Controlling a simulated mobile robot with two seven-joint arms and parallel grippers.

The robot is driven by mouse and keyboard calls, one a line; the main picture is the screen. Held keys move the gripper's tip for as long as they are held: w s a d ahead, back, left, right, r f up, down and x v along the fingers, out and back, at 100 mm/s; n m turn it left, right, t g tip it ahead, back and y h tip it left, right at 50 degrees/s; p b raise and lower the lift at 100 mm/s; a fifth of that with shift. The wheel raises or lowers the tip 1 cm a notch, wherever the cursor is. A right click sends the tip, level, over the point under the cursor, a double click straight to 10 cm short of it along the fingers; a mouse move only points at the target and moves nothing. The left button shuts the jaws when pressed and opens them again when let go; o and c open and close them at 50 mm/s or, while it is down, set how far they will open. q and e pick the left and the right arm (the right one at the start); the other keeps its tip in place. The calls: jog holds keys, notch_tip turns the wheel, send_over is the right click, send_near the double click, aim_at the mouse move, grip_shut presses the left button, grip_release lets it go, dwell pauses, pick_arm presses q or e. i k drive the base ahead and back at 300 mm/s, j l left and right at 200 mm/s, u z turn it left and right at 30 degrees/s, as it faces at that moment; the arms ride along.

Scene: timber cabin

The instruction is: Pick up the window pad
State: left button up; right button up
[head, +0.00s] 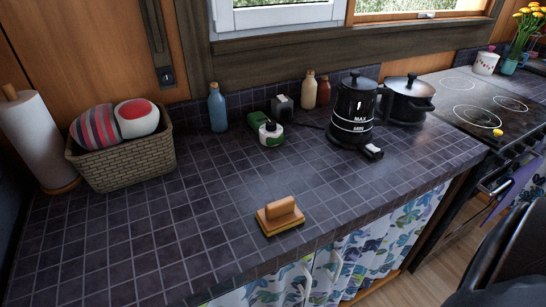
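The window pad (280,216) lies on the dark tiled counter (190,225), near its front edge. It has a brown handle block on top and a yellowish base with a dark underside. It stands apart from the other things on the counter. Neither my left nor my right gripper shows in the head view.
A wicker basket (125,160) with two cushion-like things and a paper roll (38,140) stand at the left. A blue bottle (217,108), a green-and-white item (270,133), a black kettle (354,110) and a pot (407,102) stand behind. Counter around the pad is clear.

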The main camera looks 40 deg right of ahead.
aim_at(278, 217)
jog(key=z, duration=1.2)
